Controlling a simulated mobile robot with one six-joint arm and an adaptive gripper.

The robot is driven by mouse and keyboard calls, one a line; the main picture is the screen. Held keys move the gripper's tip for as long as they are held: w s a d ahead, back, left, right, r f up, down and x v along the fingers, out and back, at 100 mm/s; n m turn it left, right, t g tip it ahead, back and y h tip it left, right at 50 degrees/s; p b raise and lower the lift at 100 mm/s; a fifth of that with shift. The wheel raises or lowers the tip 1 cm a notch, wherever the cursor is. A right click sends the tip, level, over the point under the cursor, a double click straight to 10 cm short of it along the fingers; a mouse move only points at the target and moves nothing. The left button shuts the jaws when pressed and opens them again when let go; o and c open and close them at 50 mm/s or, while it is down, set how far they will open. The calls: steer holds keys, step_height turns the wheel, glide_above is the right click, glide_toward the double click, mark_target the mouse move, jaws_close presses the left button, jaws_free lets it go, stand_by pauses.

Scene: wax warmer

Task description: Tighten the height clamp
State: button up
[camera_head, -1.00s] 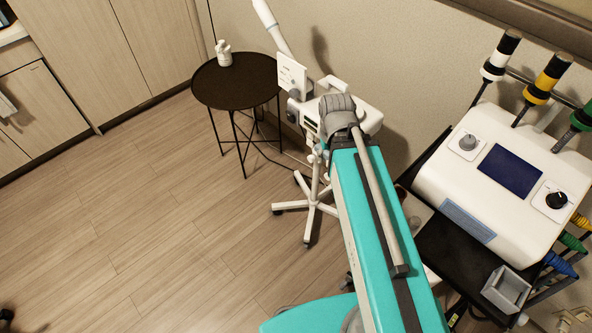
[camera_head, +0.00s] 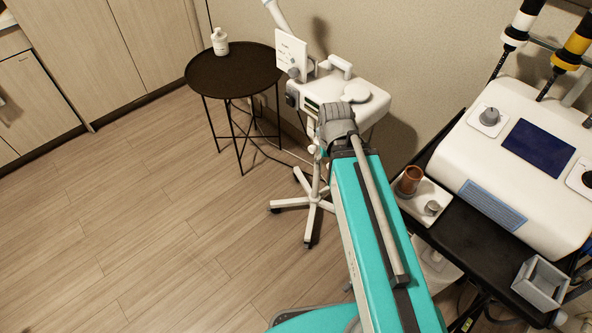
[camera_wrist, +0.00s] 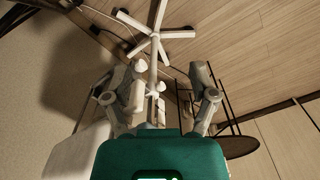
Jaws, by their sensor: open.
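In the wrist view my gripper (camera_wrist: 159,85) is open, one finger on each side of a white upright pole (camera_wrist: 154,58). Small white knobs on the pole, apparently the height clamp (camera_wrist: 158,87), show between the fingers. I cannot tell whether either finger touches them. In the head view the clamp (camera_head: 314,149) is a small pale fitting below the white wax warmer unit (camera_head: 361,88), just left of my arm's end. My fingers are not clearly seen there. The pole stands on a white wheeled star base (camera_head: 309,204), also in the wrist view (camera_wrist: 155,36).
A round black side table (camera_head: 232,72) with a white bottle (camera_head: 220,42) stands left of the stand. A black cart (camera_head: 450,225) at right carries a white machine (camera_head: 520,165) and a tray with a brown cup (camera_head: 409,181). Cables lie behind the stand. Floor at left is clear.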

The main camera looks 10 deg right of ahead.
steer(key=w+d+f+m+t+h+b, duration=0.1)
steer(key=w+f+b, duration=0.2)
steer(key=f+b, duration=1.85)
steer(key=w+f+m+h+b, duration=0.1)
steer(key=w+f+h+b, duration=0.15)
steer(key=f+b, duration=1.9)
steer(key=m+t+h, duration=0.9)
steer(key=h, duration=0.2)
glide_toward(310, 151)
steer(key=shift+w+d+r, duration=0.15)
steer(key=shift+w+d, duration=0.15)
steer(key=shift+d, duration=0.3)
steer(key=shift+w+d, duration=0.15)
steer(key=shift+d, duration=0.05)
steer(key=shift+x, duration=3.5)
steer(key=shift+d, duration=0.2)
